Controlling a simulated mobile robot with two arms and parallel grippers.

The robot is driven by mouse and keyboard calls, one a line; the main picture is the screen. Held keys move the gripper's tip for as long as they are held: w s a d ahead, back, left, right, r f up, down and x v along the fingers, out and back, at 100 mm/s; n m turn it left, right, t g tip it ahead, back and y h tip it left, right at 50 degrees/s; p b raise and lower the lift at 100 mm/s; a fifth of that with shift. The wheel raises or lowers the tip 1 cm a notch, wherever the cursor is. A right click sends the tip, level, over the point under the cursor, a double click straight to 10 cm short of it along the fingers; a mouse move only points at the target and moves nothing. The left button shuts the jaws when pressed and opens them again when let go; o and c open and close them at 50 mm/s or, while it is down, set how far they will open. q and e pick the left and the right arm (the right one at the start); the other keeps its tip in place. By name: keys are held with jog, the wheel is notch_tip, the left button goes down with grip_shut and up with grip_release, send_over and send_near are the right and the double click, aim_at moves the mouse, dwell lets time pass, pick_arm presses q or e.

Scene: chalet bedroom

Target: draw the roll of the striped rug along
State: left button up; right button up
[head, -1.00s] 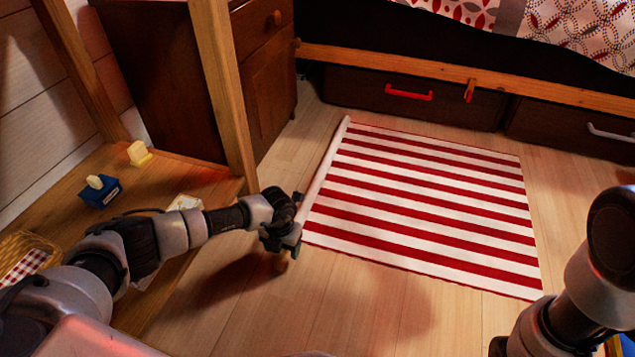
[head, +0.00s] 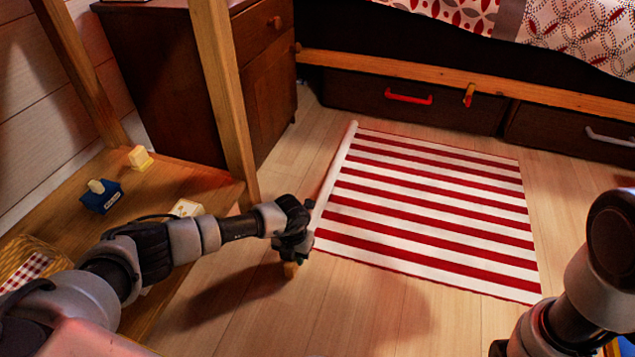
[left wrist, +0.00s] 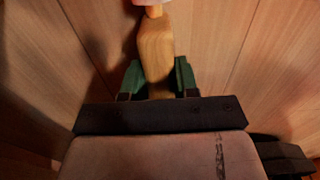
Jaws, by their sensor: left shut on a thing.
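The striped rug (head: 440,222) lies on the floor in the head view, red and white, mostly flat. Its left edge is wound into a narrow pale roll (head: 337,172) running from the far end towards my left gripper (head: 291,254). In the left wrist view, my left gripper (left wrist: 158,80) is shut on a wooden handle (left wrist: 155,45), green pads on either side of it. The handle joins a pale end at the top of that view. In the head view the handle's tip (head: 290,270) shows below the gripper, which hides the roll's near end. My right gripper is not visible; only that arm shows.
A wooden bench (head: 210,230) with a blue box (head: 101,196), a yellow block (head: 140,158) and a basket (head: 30,262) stands left. A brown cabinet (head: 265,85) stands behind. Bed drawers (head: 350,98) border the far side. Floor in front of the rug is clear.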

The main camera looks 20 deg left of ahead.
pick_arm(q)
jog(key=shift+d, duration=1)
jog(key=shift+d, duration=0.1)
jog(key=shift+d+p, duration=0.3)
jog(key=shift+d, duration=2.1)
jog(key=shift+d, duration=0.1)
jog(key=shift+d, duration=2.4)
